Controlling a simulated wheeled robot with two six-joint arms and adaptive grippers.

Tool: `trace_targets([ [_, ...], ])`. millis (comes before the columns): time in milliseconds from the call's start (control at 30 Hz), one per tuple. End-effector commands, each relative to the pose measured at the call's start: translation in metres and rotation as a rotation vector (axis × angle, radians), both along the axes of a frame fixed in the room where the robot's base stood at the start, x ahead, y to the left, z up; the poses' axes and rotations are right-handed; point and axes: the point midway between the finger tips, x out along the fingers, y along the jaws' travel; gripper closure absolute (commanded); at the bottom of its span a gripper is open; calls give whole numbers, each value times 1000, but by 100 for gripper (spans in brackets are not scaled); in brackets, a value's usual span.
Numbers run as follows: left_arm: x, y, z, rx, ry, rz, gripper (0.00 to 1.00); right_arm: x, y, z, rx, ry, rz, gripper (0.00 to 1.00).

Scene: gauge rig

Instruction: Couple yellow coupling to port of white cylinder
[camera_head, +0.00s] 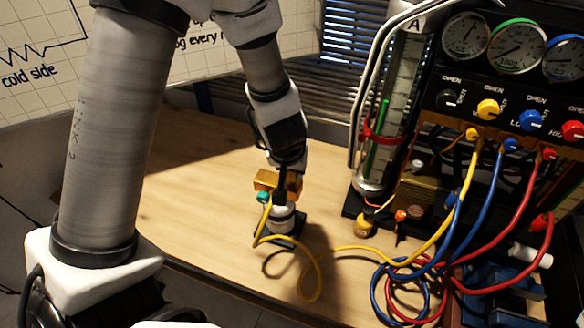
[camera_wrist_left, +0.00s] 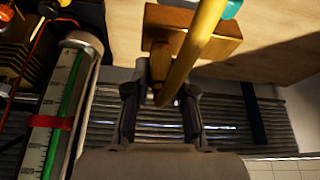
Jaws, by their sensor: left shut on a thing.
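A small white cylinder (camera_head: 281,219) stands upright on a dark base on the wooden table, with a brass block (camera_head: 266,181) and a teal knob (camera_head: 263,197) at its top. My left gripper (camera_head: 287,187) is beside the block and partly hides it. In the wrist view the brass block (camera_wrist_left: 205,38) lies just beyond my left gripper (camera_wrist_left: 160,98), and a short brass piece from it reaches between the fingers. The yellow hose's end (camera_wrist_left: 168,98) is there too, so the gripper is shut on the yellow coupling, mostly hidden. I cannot tell if coupling and port are joined. My right gripper is out of view.
The yellow hose (camera_head: 318,278) loops over the table to the gauge panel (camera_head: 510,90). Blue and red hoses (camera_head: 400,300) lie coiled at front right. A glass column (camera_head: 398,110) stands right of my arm. The table's left part (camera_head: 190,200) is clear.

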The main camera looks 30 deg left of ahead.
Motion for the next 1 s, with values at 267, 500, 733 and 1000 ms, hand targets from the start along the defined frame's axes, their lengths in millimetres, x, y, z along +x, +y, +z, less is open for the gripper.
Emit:
trace_targets([
  [267, 0, 0, 0, 0, 0, 0, 100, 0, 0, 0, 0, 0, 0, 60],
  [500, 0, 0, -3, 0, 0, 0, 100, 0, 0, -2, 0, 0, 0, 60],
  [733, 0, 0, -4, 0, 0, 0, 100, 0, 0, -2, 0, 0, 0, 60],
  [1000, 0, 0, -4, 0, 0, 0, 60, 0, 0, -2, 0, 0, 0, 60],
])
